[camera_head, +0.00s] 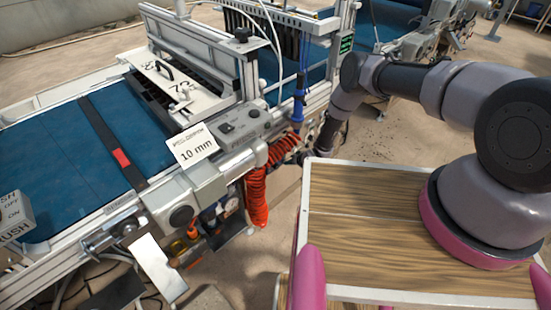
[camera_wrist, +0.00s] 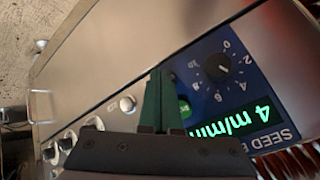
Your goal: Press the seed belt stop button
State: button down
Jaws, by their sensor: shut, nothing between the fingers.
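In the wrist view a blue panel (camera_wrist: 250,85), upside down, carries a white-numbered dial (camera_wrist: 218,67), a green "4 m/min" display (camera_wrist: 240,120) and lettering starting "SEED". My gripper (camera_wrist: 160,75) is shut and empty, its dark fingers over the panel's left edge. A green button (camera_wrist: 185,106) shows partly beside the fingers. No stop button can be made out; part of the panel is hidden behind the fingers. I cannot tell whether the fingertips touch the panel. In the head view my arm reaches toward the machine, and the gripper is out of sight.
The wrist view shows a grey metal housing (camera_wrist: 110,60) with several silver knobs, one at the panel's left (camera_wrist: 127,104). In the head view a blue belt (camera_head: 60,150), a "10 mm" card (camera_head: 195,146) and a coiled red hose (camera_head: 257,195) are nearby. Bare floor lies beyond.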

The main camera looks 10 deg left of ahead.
dwell(0.7)
jog(key=shift+s+d, duration=0.25)
jog(key=shift+d, duration=0.1)
jog(key=shift+d, duration=0.1)
jog(key=s+d, duration=0.3)
jog(key=d, duration=0.1)
jog(key=shift+s+d, duration=0.25)
jog(key=shift+s, duration=0.1)
dwell(0.8)
